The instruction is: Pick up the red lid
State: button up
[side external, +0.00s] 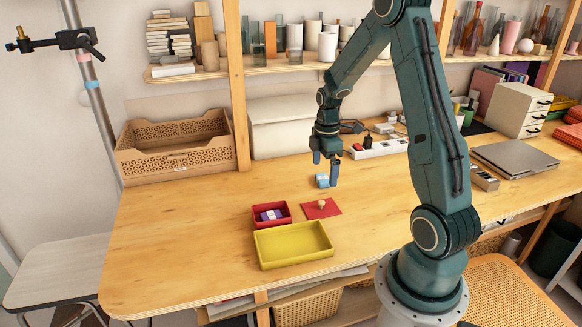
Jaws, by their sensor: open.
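The red lid (318,210) lies flat on the wooden table, with a small pale knob (322,204) on its top. My gripper (325,172) is open and points down, behind the lid and above it in the picture. A light blue object (322,181) shows at the fingertips. I cannot tell whether it stands between the fingers or just beyond them. A red box (285,220) with purple and white items inside sits just left of the lid.
A yellow tray (268,251) stands in front of the red box and lid. A white power strip (378,148) and a grey laptop (515,158) lie to the right. A wooden crate (135,165) stands at the back left. The table's left part is clear.

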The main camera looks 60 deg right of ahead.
send_over(323, 202)
jog(key=shift+w+d+f, duration=0.15)
jog(key=shift+d+f, duration=0.05)
jog(key=shift+f, duration=1.55)
jog(key=shift+w+d+f, duration=0.1)
jog(key=shift+d+f, duration=0.05)
jog(key=shift+f, duration=1.55)
jog(key=shift+s+a+f, duration=0.1)
jog(key=shift+s+f, duration=0.05)
jog(key=shift+f, duration=0.8)
jog(key=shift+s+a+f, duration=0.1)
jog(key=shift+f, duration=1.55)
jog(key=c, duration=1.1)
